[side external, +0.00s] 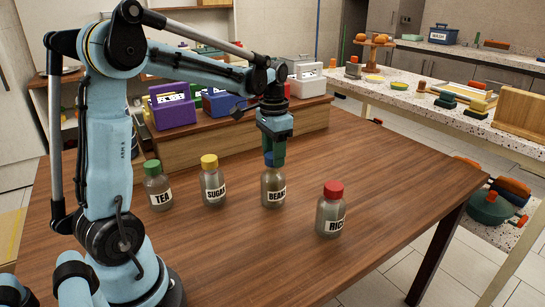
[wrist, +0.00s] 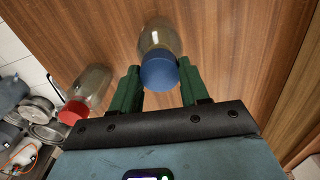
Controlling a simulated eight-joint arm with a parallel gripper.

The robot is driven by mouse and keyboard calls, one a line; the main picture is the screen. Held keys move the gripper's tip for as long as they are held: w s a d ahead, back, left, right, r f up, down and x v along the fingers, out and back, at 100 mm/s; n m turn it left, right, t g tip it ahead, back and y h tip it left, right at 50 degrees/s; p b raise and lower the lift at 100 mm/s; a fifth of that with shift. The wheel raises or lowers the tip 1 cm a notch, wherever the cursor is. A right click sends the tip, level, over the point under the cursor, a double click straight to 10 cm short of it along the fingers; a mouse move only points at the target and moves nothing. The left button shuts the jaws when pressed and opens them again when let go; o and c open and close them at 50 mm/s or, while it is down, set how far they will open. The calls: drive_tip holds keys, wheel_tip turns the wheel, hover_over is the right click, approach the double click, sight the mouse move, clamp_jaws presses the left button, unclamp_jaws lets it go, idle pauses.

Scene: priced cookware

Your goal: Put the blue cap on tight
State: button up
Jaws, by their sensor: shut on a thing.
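The blue cap (wrist: 159,74) sits on the mouth of a glass jar (wrist: 158,38) in the wrist view. In the side external view this is the jar labelled BEANS (side external: 273,190), upright on the wooden table, with the blue cap (side external: 270,158) at its top. My gripper (side external: 272,155) points down over this jar, its green fingers shut on the blue cap. In the wrist view the fingers of my gripper (wrist: 158,86) stand on both sides of the cap. How tightly the cap is seated cannot be told.
On the table (side external: 390,180) stand the TEA jar (side external: 158,190) with a green cap, the SUGAR jar (side external: 212,185) with a yellow cap, and the RICE jar (side external: 331,215) with a red cap. A wooden shelf (side external: 215,143) with several toaster-like boxes stands behind. The table's right side is clear.

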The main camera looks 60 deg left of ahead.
drive_tip(key=shift+f, duration=0.5)
idle(0.4)
drive_tip(key=m, duration=0.6)
drive_tip(key=shift+m, duration=0.3)
drive_tip(key=m, duration=0.7)
drive_tip(key=shift+d+f, duration=0.1)
drive_tip(key=m, duration=0.7)
drive_tip(key=shift+s, duration=0.1)
drive_tip(key=m, duration=0.6)
drive_tip(key=o, duration=1.1)
